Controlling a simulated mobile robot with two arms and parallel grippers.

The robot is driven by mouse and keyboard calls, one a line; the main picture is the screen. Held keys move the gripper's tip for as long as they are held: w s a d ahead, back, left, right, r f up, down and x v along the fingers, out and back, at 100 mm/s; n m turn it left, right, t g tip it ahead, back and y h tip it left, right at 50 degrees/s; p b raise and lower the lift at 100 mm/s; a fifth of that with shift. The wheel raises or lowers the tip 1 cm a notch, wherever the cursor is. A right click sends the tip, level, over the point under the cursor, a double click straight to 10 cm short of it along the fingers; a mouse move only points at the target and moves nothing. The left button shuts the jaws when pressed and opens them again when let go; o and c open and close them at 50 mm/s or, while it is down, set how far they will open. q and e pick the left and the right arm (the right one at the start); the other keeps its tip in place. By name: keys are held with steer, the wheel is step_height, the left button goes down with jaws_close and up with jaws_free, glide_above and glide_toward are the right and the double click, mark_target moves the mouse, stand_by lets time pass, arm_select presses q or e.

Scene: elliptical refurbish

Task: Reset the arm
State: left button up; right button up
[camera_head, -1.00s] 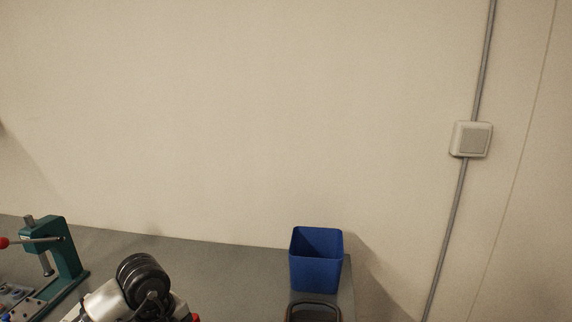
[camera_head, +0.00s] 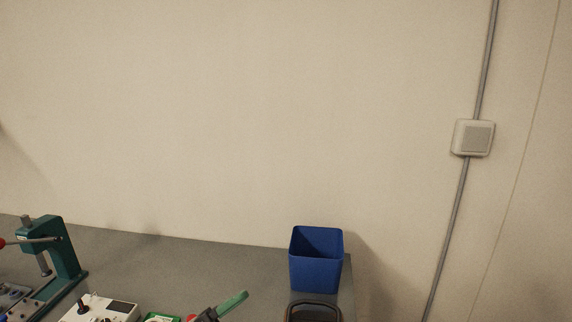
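Neither of my grippers can be clearly made out in the head view. A dark piece (camera_head: 207,315) shows at the bottom edge with a green handle-like bar (camera_head: 233,302) angled up to the right from it. Its lower part is cut off, so I cannot tell what it is or whether anything holds it.
A blue bin (camera_head: 316,262) stands at the grey table's (camera_head: 215,262) right end, behind a dark rimmed object (camera_head: 313,312). A green press (camera_head: 60,250) stands at left. A white control box (camera_head: 98,309) and green board (camera_head: 161,318) lie front. The table's back is clear.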

arm_select(q)
steer(key=w+a+f+n+t+y, duration=0.25)
steer(key=a+n+t+y, duration=0.7)
steer(key=n+y, duration=0.5)
steer(key=s+a+f+n+g+y, duration=0.2)
steer(key=a+f+n+g+y, duration=0.1)
steer(key=f, duration=0.3)
steer(key=s+a+f+n+g+y, duration=0.3)
steer(key=f, duration=0.3)
steer(key=s+f+g+h, duration=0.1)
steer(key=s+f+g, duration=1.1)
steer(key=s, duration=0.4)
step_height(320, 180, down, 26)
steer(key=s+m+b, duration=0.1)
steer(key=s+a+f+g+b, duration=0.1)
steer(key=s+a+f+g, duration=0.1)
steer(key=s+f, duration=1.4)
steer(key=shift+s+a+f+b, duration=0.15)
steer(key=shift+s+f+b, duration=0.15)
steer(key=shift+f, duration=0.45)
